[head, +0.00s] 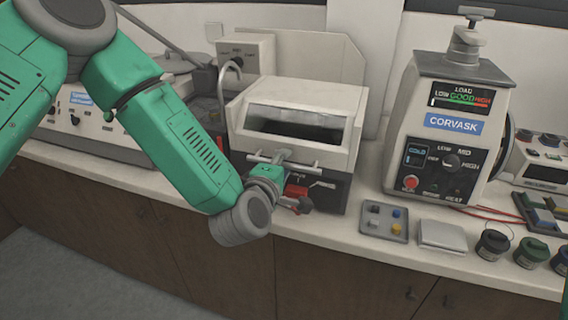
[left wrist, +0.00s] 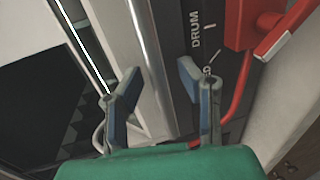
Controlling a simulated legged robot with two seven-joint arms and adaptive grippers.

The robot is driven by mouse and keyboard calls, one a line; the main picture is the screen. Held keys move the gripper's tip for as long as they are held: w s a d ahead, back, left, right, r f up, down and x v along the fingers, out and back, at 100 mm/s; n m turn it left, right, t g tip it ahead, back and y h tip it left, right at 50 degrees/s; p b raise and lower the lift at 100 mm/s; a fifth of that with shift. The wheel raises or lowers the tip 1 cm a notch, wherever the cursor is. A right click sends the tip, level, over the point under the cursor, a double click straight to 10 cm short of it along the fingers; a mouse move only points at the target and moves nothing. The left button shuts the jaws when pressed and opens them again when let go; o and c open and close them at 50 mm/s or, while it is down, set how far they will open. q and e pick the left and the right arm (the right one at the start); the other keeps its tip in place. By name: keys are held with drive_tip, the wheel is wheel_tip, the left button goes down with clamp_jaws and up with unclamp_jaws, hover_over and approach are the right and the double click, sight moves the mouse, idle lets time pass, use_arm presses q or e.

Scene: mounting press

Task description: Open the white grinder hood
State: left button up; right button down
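The white grinder hood (head: 290,92) is the boxy cover with a dark window, on the counter in the middle of the head view. It looks closed. A pale bar handle (head: 320,167) runs across its lower front. My left gripper (head: 279,160) is at the handle's middle. In the left wrist view its blue-padded fingers (left wrist: 158,88) are apart. A silver bar (left wrist: 150,75) along the white hood front (left wrist: 113,35) passes between the fingertips; I cannot tell whether they touch it. My right gripper is out of view.
A red switch box (left wrist: 262,25) sits on the dark panel marked DRUM below the hood. The CORVASK press (head: 455,120) stands to the right. A small tray (head: 384,222), a grey block (head: 442,235) and jars (head: 492,245) line the counter front.

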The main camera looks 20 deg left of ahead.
use_arm(q)
clamp_jaws()
drive_tip(key=shift+w, duration=0.1)
